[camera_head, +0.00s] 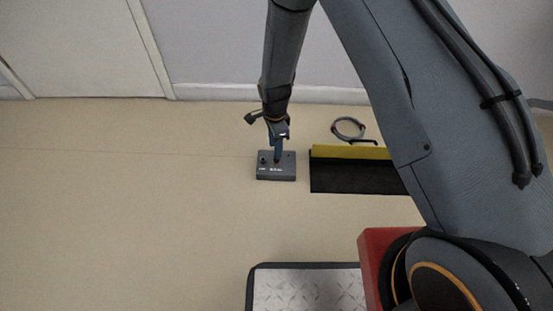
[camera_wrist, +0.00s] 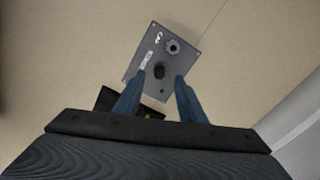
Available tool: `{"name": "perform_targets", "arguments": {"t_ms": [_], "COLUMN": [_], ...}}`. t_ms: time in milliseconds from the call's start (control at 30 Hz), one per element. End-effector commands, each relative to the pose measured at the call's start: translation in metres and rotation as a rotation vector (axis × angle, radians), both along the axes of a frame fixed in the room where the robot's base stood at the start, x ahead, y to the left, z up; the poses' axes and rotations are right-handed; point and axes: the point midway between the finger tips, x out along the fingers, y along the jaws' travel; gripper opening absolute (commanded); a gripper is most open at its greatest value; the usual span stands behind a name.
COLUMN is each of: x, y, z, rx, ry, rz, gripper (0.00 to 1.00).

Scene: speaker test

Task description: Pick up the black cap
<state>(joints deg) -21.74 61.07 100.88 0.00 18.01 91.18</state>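A grey box (camera_head: 284,176) with white lettering sits on the floor. It also shows in the wrist view (camera_wrist: 188,58), with a round metal-looking fitting (camera_wrist: 173,46) on its top. A small dark round piece, likely the black cap (camera_wrist: 159,71), is on the box top in the wrist view. My gripper (camera_wrist: 160,78) is open, its two blue fingers apart with the dark piece showing between their tips. In the head view my gripper (camera_head: 278,157) is right over the box. I cannot tell the exact height gap or whether the fingers touch anything.
A black and yellow container (camera_head: 350,178) stands close to the right of the box. A looped cable (camera_head: 348,128) lies behind it. A wall (camera_head: 210,50) and a door (camera_head: 80,50) are at the back. The floor (camera_head: 130,210) to the left is clear.

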Motion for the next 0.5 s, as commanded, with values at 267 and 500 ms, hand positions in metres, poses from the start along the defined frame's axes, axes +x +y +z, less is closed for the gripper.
{"name": "perform_targets", "arguments": {"t_ms": [267, 500], "x": [0.003, 0.003], "y": [-0.008, -0.007], "z": [-0.033, -0.048], "rx": [-0.001, 0.0], "ry": [0.002, 0.0], "rz": [-0.001, 0.0], "gripper": [0.37, 0.37]}}
